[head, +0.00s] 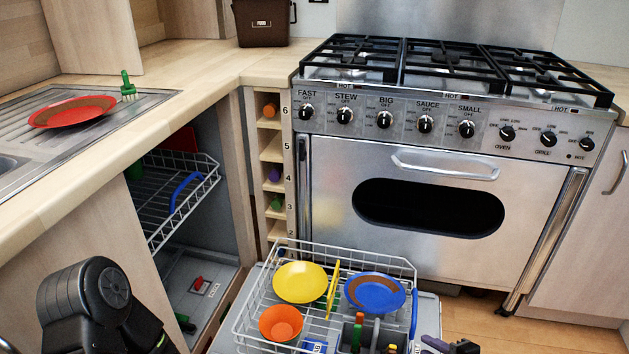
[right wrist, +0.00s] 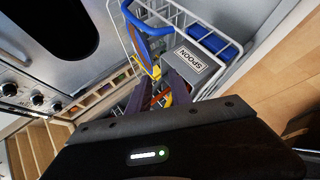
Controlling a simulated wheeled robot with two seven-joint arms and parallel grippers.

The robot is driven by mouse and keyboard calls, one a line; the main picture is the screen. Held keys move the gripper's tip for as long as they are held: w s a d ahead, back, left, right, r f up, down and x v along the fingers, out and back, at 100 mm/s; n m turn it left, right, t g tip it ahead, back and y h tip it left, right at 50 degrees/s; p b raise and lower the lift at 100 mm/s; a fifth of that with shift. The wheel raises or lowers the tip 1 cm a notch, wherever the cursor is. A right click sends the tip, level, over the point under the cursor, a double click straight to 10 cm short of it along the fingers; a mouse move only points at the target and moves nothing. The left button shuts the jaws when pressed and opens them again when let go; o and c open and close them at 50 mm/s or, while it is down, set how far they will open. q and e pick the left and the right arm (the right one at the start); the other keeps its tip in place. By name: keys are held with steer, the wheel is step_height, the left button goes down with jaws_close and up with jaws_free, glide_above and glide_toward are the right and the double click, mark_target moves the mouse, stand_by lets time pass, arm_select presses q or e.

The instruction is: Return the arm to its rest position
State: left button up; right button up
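My right gripper (head: 450,346) shows at the bottom edge of the head view, just right of the pulled-out dishwasher rack (head: 262,312). In the right wrist view its two purple-grey fingers (right wrist: 164,84) stand apart with a gap between them, so it looks open. I see nothing clearly held in it. The fingers point at the rack and its grey cutlery basket (right wrist: 194,60), marked SPOON. Whether they touch the rack cannot be told. My left arm (head: 95,300) fills the lower left corner of the head view; its gripper is out of view.
The rack holds a yellow plate (head: 300,282), a blue plate (head: 375,292) and an orange bowl (head: 281,323). A red plate (head: 72,111) lies on the draining board at left. The range cooker (head: 440,200) stands behind the rack. Wooden floor (head: 480,330) is clear at right.

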steer(key=s+a+f+m+g+h, duration=0.1)
steer(key=s+a+f+m+g, duration=0.25)
steer(key=m, duration=0.65)
steer(key=s+a+f+m+g+h, duration=0.1)
steer(key=s+a+f+m, duration=0.2)
steer(key=s+f+m, duration=0.45)
steer(key=s+a+m+g, duration=0.5)
steer(key=s+a+m, duration=0.1)
steer(key=s+a, duration=0.55)
step_height(320, 180, up, 27)
steer(key=a+p, duration=0.2)
steer(key=p, duration=2.5)
steer(key=shift+s+a+n, duration=0.2)
steer(key=shift+a+n, duration=0.15)
steer(key=shift+f, duration=0.15)
steer(key=shift+c, duration=0.2)
